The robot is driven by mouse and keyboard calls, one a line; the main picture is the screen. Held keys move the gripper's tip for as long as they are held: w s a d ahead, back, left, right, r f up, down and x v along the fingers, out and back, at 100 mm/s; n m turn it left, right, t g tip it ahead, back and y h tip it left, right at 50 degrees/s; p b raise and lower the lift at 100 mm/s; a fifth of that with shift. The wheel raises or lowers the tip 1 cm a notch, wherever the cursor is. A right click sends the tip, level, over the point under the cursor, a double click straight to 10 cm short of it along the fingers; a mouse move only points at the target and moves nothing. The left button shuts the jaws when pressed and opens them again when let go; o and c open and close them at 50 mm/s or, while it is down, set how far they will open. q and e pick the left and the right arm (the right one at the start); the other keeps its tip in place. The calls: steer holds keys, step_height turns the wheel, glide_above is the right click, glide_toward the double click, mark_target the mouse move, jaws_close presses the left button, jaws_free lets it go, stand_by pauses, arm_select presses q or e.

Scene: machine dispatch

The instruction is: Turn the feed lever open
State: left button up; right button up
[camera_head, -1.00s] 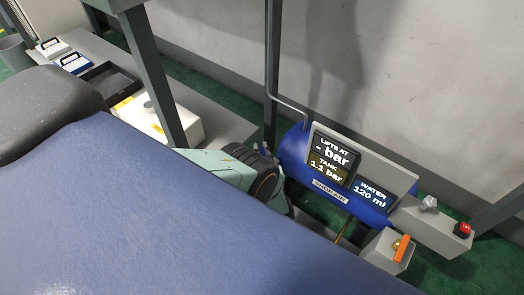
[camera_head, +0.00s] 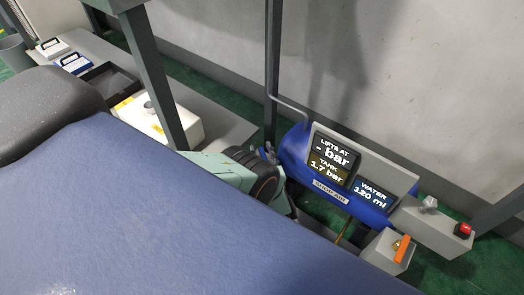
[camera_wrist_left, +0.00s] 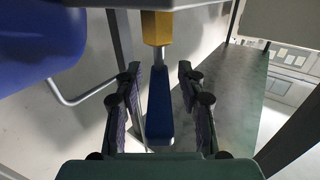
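A blue lever (camera_wrist_left: 159,112) on a yellow hub (camera_wrist_left: 156,28) shows in the left wrist view, hanging under a grey body. I take it as the feed lever. My left gripper (camera_wrist_left: 159,70) is open, with one finger on each side of the blue lever and visible gaps on both sides. In the head view my left wrist (camera_head: 252,172) is beside the blue tank (camera_head: 294,150) and hides the blue lever. My right gripper is in neither view.
The tank's panel (camera_head: 332,159) reads "LIFTS AT - bar", "TANK 1.7 bar" and "WATER 120 ml". An orange handle (camera_head: 402,249) is on a grey box at front right, and a red button (camera_head: 464,230) is at far right. A grey post (camera_head: 273,60) rises behind my wrist.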

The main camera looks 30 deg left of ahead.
arm_select(q)
steer(key=v, duration=1.2)
